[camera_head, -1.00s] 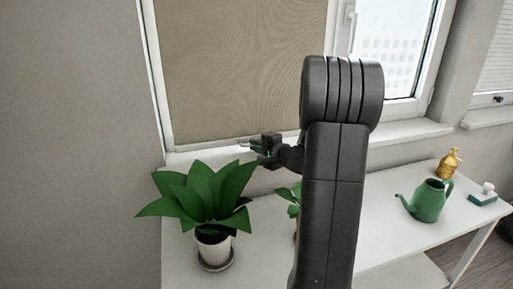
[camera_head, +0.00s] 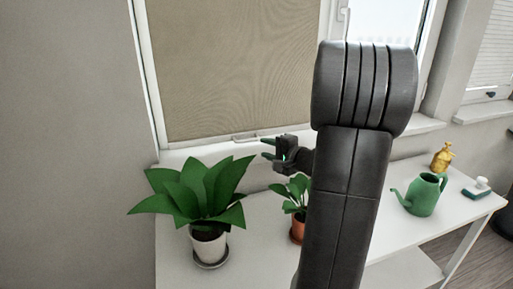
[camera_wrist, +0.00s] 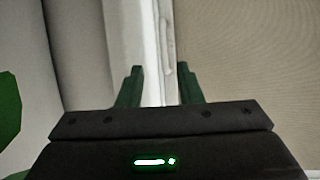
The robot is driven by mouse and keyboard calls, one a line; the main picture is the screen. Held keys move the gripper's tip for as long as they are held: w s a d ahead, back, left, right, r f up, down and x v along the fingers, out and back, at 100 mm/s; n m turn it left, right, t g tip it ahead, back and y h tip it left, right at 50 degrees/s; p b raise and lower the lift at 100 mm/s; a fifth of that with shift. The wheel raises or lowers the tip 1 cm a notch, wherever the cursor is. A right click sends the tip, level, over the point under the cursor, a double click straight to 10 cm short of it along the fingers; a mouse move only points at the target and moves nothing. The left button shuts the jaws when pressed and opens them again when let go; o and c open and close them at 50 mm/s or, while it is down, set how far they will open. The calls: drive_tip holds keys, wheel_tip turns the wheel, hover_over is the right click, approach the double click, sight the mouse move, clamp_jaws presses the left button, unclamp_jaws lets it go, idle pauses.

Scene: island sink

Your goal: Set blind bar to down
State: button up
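The tan blind (camera_head: 235,70) covers the left window down to near the sill. Its pale bottom bar (camera_head: 200,143) runs along the lower edge, with a small tab (camera_head: 245,137) on it. My gripper (camera_head: 267,149) is just right of and below the tab, seemingly apart from it. In the wrist view my gripper's two green fingers (camera_wrist: 160,70) are spread, with nothing held between them. The white bar (camera_wrist: 167,40) runs up the picture beyond the gap, with the blind (camera_wrist: 245,55) to its right. The depth between fingers and bar is hard to judge.
A large leafy plant (camera_head: 208,245) stands on the white table (camera_head: 440,230) below the blind. A smaller plant in an orange pot (camera_head: 297,228) is partly behind my arm. A green watering can (camera_head: 422,196) and a gold bottle (camera_head: 442,158) stand at right.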

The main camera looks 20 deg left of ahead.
drive_tip(key=v, duration=0.5)
drive_tip(key=shift+d, duration=0.15)
drive_tip(key=p, duration=0.2)
approach(240, 135)
drive_tip(key=x, duration=0.2)
drive_tip(key=f+x, duration=0.1)
drive_tip(key=x, duration=0.1)
drive_tip(key=shift+w, duration=0.3)
drive_tip(key=shift+s+r+p, duration=0.1)
drive_tip(key=shift+r+p, duration=0.25)
drive_tip(key=shift+p, duration=0.3)
drive_tip(key=shift+s+r, duration=0.1)
